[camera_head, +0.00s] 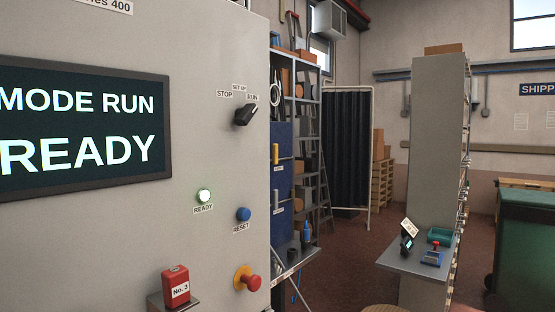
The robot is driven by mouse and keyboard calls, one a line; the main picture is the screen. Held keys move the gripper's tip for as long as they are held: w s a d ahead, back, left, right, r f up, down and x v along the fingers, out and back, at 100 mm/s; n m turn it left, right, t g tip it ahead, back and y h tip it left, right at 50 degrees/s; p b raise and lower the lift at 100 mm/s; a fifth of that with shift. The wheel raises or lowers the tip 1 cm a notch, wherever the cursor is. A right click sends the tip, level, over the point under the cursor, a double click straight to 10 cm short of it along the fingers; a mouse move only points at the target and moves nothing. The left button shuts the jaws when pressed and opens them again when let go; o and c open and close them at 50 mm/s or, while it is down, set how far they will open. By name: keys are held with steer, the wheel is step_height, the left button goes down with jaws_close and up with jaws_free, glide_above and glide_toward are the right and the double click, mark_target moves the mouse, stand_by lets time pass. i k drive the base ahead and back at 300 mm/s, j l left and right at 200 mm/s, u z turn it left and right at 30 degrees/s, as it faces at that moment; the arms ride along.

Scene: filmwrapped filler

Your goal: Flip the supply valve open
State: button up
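I cannot make out a supply valve for certain in this view. A grey machine cabinet (225,60) fills the left side. Its screen (80,130) reads MODE RUN, READY. A black selector knob (245,115) sits among the labels STOP, SET UP and RUN. Below it are a lit READY lamp (204,195), a blue RESET button (243,214) and a red knob on a yellow base (247,278). A red block marked No. 3 (176,284) is on a small bracket at the bottom. My gripper is not in view.
A shelf rack (317,105) with tools stands right of the cabinet. A dark folding screen (346,145) is behind. A tall grey unit (433,150) has a side shelf (405,262) with small items. A green bin (525,240) is far right. Reddish floor (345,250) shows between.

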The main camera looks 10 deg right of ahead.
mark_target(275, 161)
steer(key=i+l+z, duration=0.3)
steer(key=i, duration=0.6)
steer(key=i+l+z, duration=0.15)
steer(key=i+z, duration=0.15)
steer(key=i, duration=0.65)
steer(key=i+u, duration=0.4)
steer(key=i+l+u, duration=0.2)
steer(key=u, duration=0.2)
steer(key=i+l+u, duration=0.6)
steer(key=u, duration=0.15)
